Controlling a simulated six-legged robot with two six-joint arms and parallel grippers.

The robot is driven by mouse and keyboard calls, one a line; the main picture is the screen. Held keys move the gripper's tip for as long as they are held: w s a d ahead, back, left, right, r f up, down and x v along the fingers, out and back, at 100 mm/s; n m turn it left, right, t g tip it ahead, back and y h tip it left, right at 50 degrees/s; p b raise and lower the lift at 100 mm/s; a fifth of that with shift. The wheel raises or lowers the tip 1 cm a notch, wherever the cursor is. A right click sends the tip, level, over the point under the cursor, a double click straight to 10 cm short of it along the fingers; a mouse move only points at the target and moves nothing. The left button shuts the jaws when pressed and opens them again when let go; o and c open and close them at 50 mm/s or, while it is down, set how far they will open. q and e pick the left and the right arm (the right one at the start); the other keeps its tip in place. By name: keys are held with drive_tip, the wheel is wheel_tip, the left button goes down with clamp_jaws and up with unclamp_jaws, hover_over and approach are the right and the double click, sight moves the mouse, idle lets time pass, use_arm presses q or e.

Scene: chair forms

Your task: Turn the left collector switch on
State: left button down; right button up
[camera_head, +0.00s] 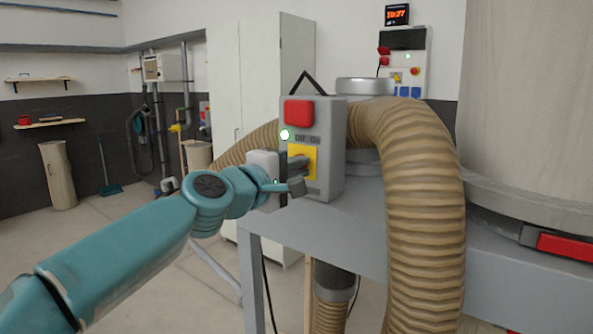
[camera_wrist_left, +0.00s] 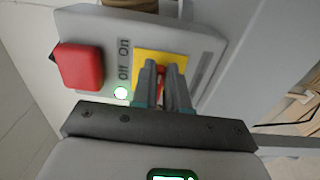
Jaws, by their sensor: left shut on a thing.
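The collector switch box (camera_head: 328,125) is grey and stands on a grey metal frame. It has a red button (camera_head: 299,113), Off and On lettering, and a yellow plate (camera_head: 313,150). In the left wrist view the red button (camera_wrist_left: 78,66) is at left and the yellow plate (camera_wrist_left: 144,55) at the top middle. My left gripper (camera_head: 294,166) is at the yellow plate, its fingers (camera_wrist_left: 163,75) shut on a small red switch lever (camera_wrist_left: 160,70) there. The fingers hide most of the lever. A lit round light (camera_head: 285,134) shows by the box's left edge. My right gripper is not in view.
A thick ribbed tan hose (camera_head: 421,190) curves down right of the box. The grey frame (camera_head: 365,215) lies below it. A large pale drum (camera_head: 530,110) stands at right. The floor at left is open.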

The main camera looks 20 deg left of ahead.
use_arm(q)
drive_tip(key=shift+f, duration=0.1)
idle(0.3)
drive_tip(key=c, duration=1.1)
unclamp_jaws()
drive_tip(key=shift+c, duration=0.2)
drive_tip(key=b+v, duration=0.3)
drive_tip(key=v, duration=1.3)
drive_tip(key=shift+s, duration=0.2)
